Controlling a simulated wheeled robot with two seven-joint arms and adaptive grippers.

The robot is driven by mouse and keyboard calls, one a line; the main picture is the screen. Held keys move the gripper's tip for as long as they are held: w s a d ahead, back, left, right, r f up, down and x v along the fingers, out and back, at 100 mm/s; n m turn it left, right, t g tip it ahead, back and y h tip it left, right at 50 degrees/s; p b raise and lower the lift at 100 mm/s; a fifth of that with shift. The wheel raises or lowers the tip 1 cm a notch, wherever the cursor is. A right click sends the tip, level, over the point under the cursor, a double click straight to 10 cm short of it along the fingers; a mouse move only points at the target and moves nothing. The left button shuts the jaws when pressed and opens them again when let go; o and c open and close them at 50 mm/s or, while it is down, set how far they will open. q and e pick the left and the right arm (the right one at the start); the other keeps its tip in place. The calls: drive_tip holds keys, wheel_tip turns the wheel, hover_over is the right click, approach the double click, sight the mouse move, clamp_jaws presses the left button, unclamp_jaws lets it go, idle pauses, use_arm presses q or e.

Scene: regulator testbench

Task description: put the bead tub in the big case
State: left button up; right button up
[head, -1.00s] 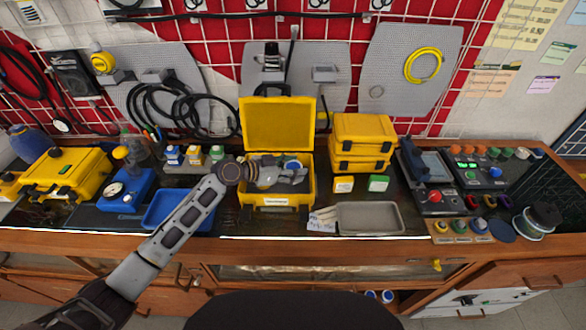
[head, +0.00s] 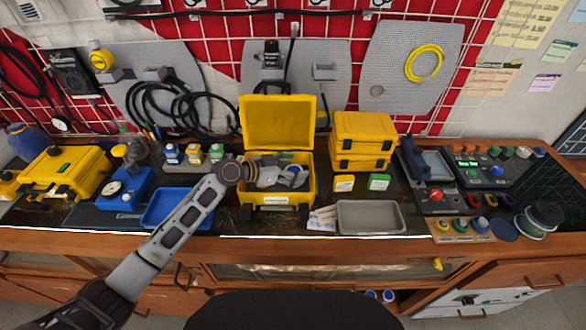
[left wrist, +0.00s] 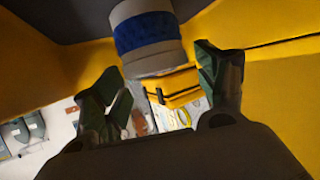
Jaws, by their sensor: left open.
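The big case (head: 278,123) is the open yellow case in the middle of the bench, its lid standing up at the back. My left gripper (head: 297,174) is down in its mouth with the fingers spread. In the left wrist view the bead tub (left wrist: 147,38), a pale grey cylinder with a blue band, lies just past and between the open fingertips (left wrist: 160,72). Yellow case walls (left wrist: 270,75) surround it. The fingers look apart from the tub. In the head view my gripper and wrist hide the tub. My right gripper is not in view.
Two stacked yellow cases (head: 363,140) stand right of the big case. A grey tray (head: 370,218) is at the front right and a blue tray (head: 165,222) at the front left. Another yellow case (head: 65,172) and small bottles (head: 194,153) stand further left.

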use_arm(q)
drive_tip(key=shift+r, duration=0.15)
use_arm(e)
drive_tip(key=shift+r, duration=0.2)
use_arm(q)
drive_tip(key=shift+r+p, duration=0.45)
drive_tip(key=shift+p, duration=0.25)
drive_tip(key=shift+a+r, duration=0.1)
drive_tip(key=shift+a, duration=0.1)
drive_tip(key=v, duration=0.3)
drive_tip(key=shift+s+a+b, duration=0.2)
drive_tip(key=shift+a+b, duration=0.1)
drive_tip(key=shift+a, duration=0.05)
drive_tip(key=b+v, duration=0.1)
drive_tip(key=v, duration=0.7)
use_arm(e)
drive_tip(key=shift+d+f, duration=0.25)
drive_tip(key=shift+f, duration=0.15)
use_arm(q)
drive_tip(key=shift+d+r, duration=0.1)
drive_tip(key=shift+d, duration=0.05)
